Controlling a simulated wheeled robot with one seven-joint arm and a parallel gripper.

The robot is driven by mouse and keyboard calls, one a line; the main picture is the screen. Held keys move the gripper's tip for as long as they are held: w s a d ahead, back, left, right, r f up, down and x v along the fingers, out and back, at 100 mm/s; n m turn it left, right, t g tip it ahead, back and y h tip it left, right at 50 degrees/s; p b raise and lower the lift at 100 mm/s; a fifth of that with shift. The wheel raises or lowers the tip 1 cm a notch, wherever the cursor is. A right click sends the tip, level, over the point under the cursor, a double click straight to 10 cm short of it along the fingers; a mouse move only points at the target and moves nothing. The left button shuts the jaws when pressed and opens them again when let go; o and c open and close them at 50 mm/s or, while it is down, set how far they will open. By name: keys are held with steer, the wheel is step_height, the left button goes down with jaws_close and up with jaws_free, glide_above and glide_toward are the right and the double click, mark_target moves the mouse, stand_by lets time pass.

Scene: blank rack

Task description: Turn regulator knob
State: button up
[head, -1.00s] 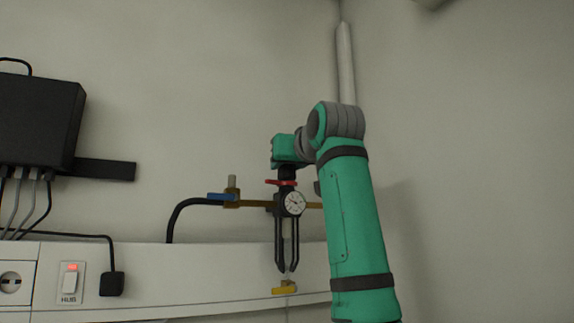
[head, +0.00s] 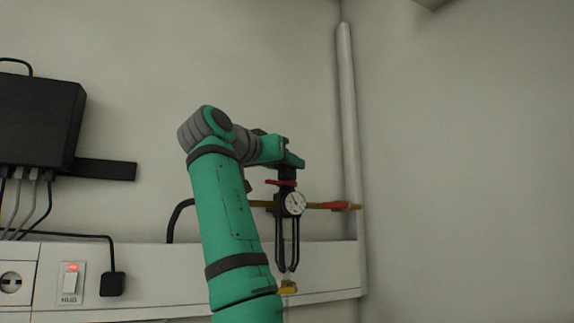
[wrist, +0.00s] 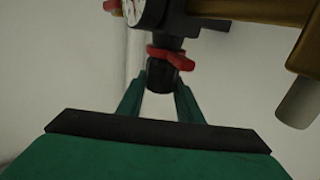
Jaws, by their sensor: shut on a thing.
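The regulator has a white round gauge (head: 295,204), a red collar piece (head: 281,183) and a black knob on top; the gauge also shows at the top of the wrist view (wrist: 150,12). In the wrist view the black knob (wrist: 159,77) sits below the red piece (wrist: 171,57), between my two green fingers. My gripper (wrist: 160,88) is shut on the knob. In the head view my gripper (head: 290,165) is at the regulator's top, with my arm coming from the left and the knob mostly hidden.
A brass pipe (head: 325,206) with a red handle runs right of the regulator. A yellow valve handle (head: 287,287) is below. A white wall duct (head: 190,275) carries a switch (head: 70,282); a black box (head: 38,120) hangs left. The right wall is clear.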

steer(key=shift+m+g+h, duration=0.5)
steer(key=shift+m+h, duration=0.1)
steer(key=shift+h, duration=0.1)
steer(key=shift+f+h, duration=0.1)
steer(key=shift+h, duration=0.2)
steer(key=o, duration=1)
steer(key=shift+o, duration=0.2)
steer(key=v, duration=1)
steer(key=shift+s+a, duration=0.25)
steer(key=shift+a, duration=0.1)
